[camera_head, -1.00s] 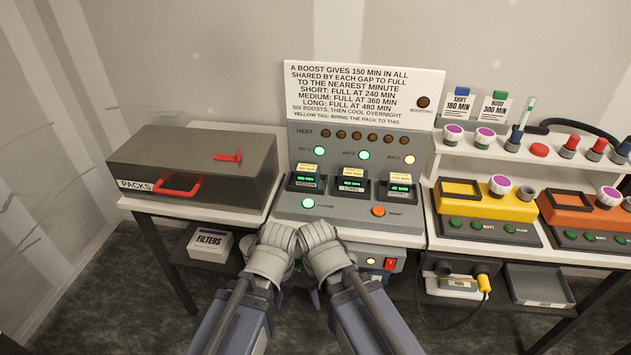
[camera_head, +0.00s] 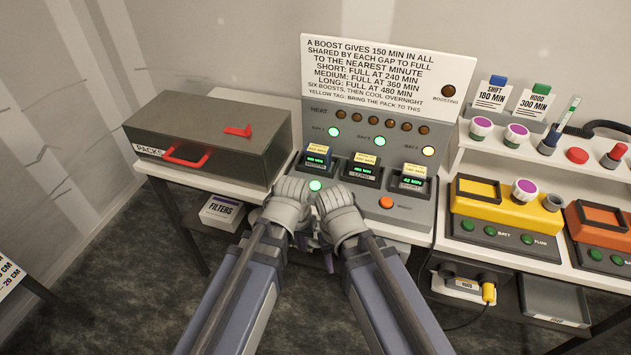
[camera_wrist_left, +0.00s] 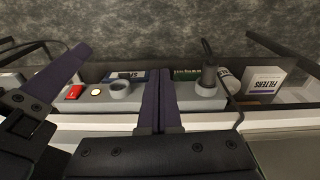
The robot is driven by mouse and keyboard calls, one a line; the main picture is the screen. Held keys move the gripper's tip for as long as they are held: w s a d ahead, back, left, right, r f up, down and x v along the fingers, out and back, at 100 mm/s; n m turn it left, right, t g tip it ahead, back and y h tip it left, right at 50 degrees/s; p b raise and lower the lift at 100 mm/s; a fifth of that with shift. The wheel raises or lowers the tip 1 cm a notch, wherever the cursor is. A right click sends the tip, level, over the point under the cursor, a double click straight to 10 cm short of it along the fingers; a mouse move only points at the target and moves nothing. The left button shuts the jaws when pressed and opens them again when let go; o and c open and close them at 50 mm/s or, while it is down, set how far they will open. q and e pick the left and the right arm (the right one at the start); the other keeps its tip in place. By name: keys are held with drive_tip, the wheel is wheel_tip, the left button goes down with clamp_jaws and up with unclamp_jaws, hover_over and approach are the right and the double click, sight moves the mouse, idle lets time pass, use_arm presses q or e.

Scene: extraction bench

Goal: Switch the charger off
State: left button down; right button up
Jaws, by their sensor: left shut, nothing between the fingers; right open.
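The charger (camera_head: 365,215) is the grey console with three lit bays, a green lamp and an orange button. In the head view my arms hide that panel. My left gripper (camera_wrist_left: 160,75) is shut and empty, its purple fingers together in front of the panel between the socket and a black cabled plug (camera_wrist_left: 208,78). My right gripper (camera_head: 328,252) is beside it, open; one purple finger shows near the red switch, contact unclear.
A packs box (camera_head: 210,140) with red handles stands left of the charger. A filters box (camera_head: 222,212) sits on the shelf below. A yellow unit (camera_head: 505,222) and an orange unit (camera_head: 600,228) stand to the right. My wrists are close together at the console's front edge.

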use_arm(q)
drive_tip(key=w+d+r+n+t+h+p, duration=0.1)
drive_tip(key=w+d+r+t+h+p, duration=0.1)
drive_tip(key=w+r, duration=0.35)
drive_tip(key=w+d+r+n+t+h+p, duration=0.1)
drive_tip(key=w+r+n+t, duration=0.1)
drive_tip(key=w, duration=0.6)
wheel_tip(320, 180, up, 5)
drive_tip(key=n+t+h+p, duration=0.2)
hover_over(314, 187)
drive_tip(key=shift+f, duration=0.15)
wheel_tip(314, 187, down, 9)
drive_tip(key=b, duration=0.9)
drive_tip(key=shift+r, duration=0.2)
drive_tip(key=shift+f+b, duration=0.4)
drive_tip(key=shift+b, duration=0.05)
